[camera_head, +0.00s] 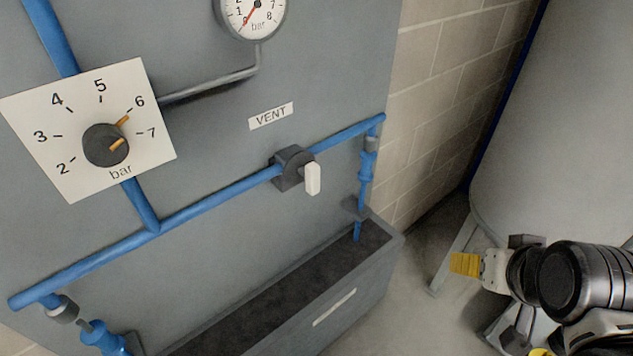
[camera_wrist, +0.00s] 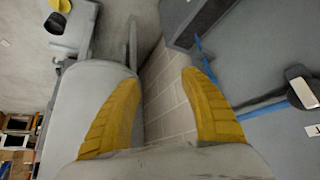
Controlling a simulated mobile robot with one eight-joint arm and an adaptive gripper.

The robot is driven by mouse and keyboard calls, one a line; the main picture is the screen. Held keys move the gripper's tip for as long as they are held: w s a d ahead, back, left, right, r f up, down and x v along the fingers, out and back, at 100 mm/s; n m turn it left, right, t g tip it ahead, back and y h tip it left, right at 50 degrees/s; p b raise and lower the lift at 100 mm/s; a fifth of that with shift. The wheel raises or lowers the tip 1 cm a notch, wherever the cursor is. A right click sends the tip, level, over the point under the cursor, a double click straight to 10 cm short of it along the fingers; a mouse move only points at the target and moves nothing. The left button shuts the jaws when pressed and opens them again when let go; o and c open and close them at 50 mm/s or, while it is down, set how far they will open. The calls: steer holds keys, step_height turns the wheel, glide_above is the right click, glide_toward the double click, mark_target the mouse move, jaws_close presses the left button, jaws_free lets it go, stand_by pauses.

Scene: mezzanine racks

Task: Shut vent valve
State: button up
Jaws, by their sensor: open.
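The vent valve (camera_head: 293,168) is a dark block on a blue pipe, below a "VENT" label (camera_head: 271,116). Its white handle (camera_head: 312,179) stands out from the block and points down in the head view; I cannot tell its exact angle to the pipe. The handle also shows at the right edge of the wrist view (camera_wrist: 303,93). My gripper (camera_head: 465,264) is at the right, well apart from the valve, in front of the pale tank. Its yellow fingers are spread and empty in the wrist view (camera_wrist: 160,80).
A regulator dial (camera_head: 106,145) and a gauge (camera_head: 251,12) are on the grey panel (camera_head: 205,130). A grey trough (camera_head: 335,307) juts out below the pipe. A large pale tank (camera_head: 560,120) stands at the right. Open floor (camera_head: 420,310) lies between trough and gripper.

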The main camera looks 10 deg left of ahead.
steer(key=w+a+r+n+p, duration=0.1)
steer(key=a+r+p, duration=0.1)
steer(key=w+a+r+n+y+p, duration=0.1)
steer(key=w+a+r+p, duration=0.1)
steer(key=w+a+r+g+p, duration=0.1)
steer(key=a+r+p, duration=0.1)
steer(key=r, duration=0.1)
steer(key=shift+w+a+n+p, duration=0.1)
steer(key=shift+w+n+p, duration=0.2)
steer(key=shift+w+n, duration=0.1)
steer(key=shift+c, duration=0.2)
steer(key=n+g+y+p, duration=0.3)
steer(key=n+p, duration=0.5)
steer(key=p, duration=0.4)
glide_toward(313, 177)
steer(key=w, duration=0.2)
steer(key=x, duration=0.3)
steer(key=b+x, duration=0.1)
steer(key=x, duration=0.3)
steer(key=b+x, duration=0.1)
steer(key=x, duration=0.3)
steer(key=shift+s+f, duration=0.15)
steer(key=shift+s, duration=0.25)
jaws_close()
